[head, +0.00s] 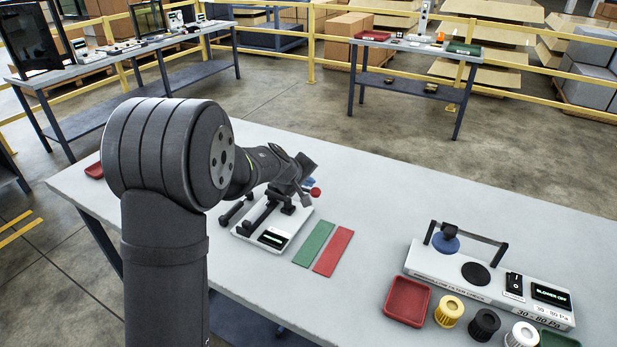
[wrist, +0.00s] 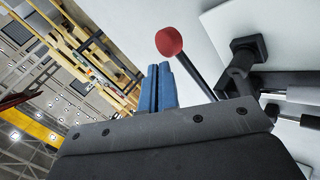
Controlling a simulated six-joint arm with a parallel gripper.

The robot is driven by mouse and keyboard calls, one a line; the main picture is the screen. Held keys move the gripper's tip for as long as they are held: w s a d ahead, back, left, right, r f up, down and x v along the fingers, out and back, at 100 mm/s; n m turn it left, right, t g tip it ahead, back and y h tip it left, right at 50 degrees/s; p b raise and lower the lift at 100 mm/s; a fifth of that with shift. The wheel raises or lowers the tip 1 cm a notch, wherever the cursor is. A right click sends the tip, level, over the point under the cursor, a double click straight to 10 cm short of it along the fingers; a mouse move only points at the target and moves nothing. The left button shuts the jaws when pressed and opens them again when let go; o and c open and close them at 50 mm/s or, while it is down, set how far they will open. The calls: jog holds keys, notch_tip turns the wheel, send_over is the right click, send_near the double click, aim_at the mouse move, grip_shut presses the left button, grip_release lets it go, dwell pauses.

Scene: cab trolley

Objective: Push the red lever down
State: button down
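The red lever shows as a red ball knob (head: 315,192) on a dark rod, just beyond my gripper in the head view. In the wrist view the red knob (wrist: 169,42) is just past the fingertips, and its rod slants down right toward dark brackets (wrist: 243,65). The lever belongs to a white-based fixture (head: 248,233) with a small display, partly hidden by my arm. My gripper (head: 308,183) is over the fixture's far side. Its blue fingers (wrist: 158,84) are together with nothing seen between them. Whether they touch the lever cannot be told.
A green strip (head: 314,244) and a red strip (head: 333,251) lie right of the fixture. Further right are a red tray (head: 388,301), several filter cups and a blower unit (head: 440,266) with a handle. The table's far middle is clear.

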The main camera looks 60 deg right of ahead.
jog(key=shift+s+f, duration=0.3)
jog(key=shift+f, duration=0.1)
dwell(0.7)
jog(key=shift+r, duration=0.1)
jog(key=shift+w+r, duration=0.35)
jog(key=shift+r, duration=0.55)
jog(key=shift+w+r, duration=0.3)
jog(key=shift+r, duration=0.55)
jog(key=shift+w+r, duration=0.35)
jog(key=shift+r, duration=0.55)
jog(key=shift+r, duration=0.1)
jog(key=shift+w+r, duration=0.3)
jog(key=shift+r, duration=0.45)
jog(key=shift+w+r, duration=0.25)
jog(key=shift+r, duration=0.5)
jog(key=shift+w+r, duration=0.3)
jog(key=shift+r, duration=0.45)
jog(key=shift+f, duration=0.1)
jog(key=r, duration=0.1)
jog(key=w+r, duration=0.1)
jog(key=r, duration=0.1)
jog(key=shift+w+r, duration=0.1)
jog(key=shift+r, duration=0.1)
